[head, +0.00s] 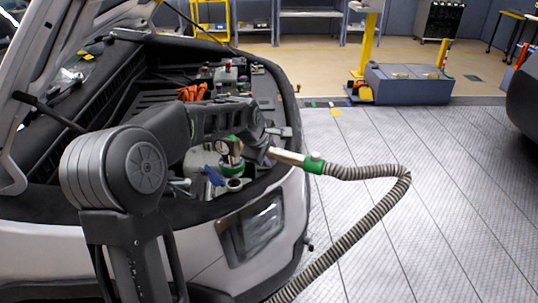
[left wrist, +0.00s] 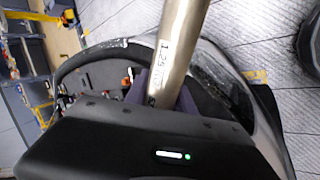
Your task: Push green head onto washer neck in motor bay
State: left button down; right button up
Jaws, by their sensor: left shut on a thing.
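My left gripper (head: 268,149) is over the right side of the motor bay (head: 165,98). It is shut on a metal tube (head: 288,156) with a green collar (head: 314,163), from which a ribbed grey hose (head: 375,212) runs right and down. In the left wrist view the bare metal tube (left wrist: 178,50), with a printed label, passes between the dark jaws (left wrist: 150,92). Below my arm in the bay are a green-ringed fitting (head: 232,167) and a blue cap (head: 214,176). I cannot tell which fitting is the washer neck; my arm hides part of this area. My right gripper is not in view.
The raised hood (head: 50,60) is at the left. Orange parts (head: 191,92) and several caps fill the bay. The headlight (head: 253,232) is below its edge. The grey floor (head: 440,180) at the right is clear, with a grey-blue block (head: 408,86) behind it.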

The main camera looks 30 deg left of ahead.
pick_arm(q)
jog(key=shift+f+b, duration=1.3)
jog(key=shift+f, duration=0.55)
dwell(0.9)
jog(key=shift+f+b, duration=1.7)
jog(key=shift+f, duration=0.1)
jog(key=c, duration=1)
grip_release()
jog(key=shift+o, duration=0.2)
jog(key=v, duration=0.7)
jog(key=shift+s+r+b, duration=0.2)
jog(key=shift+r+b, duration=0.15)
jog(key=shift+b, duration=0.1)
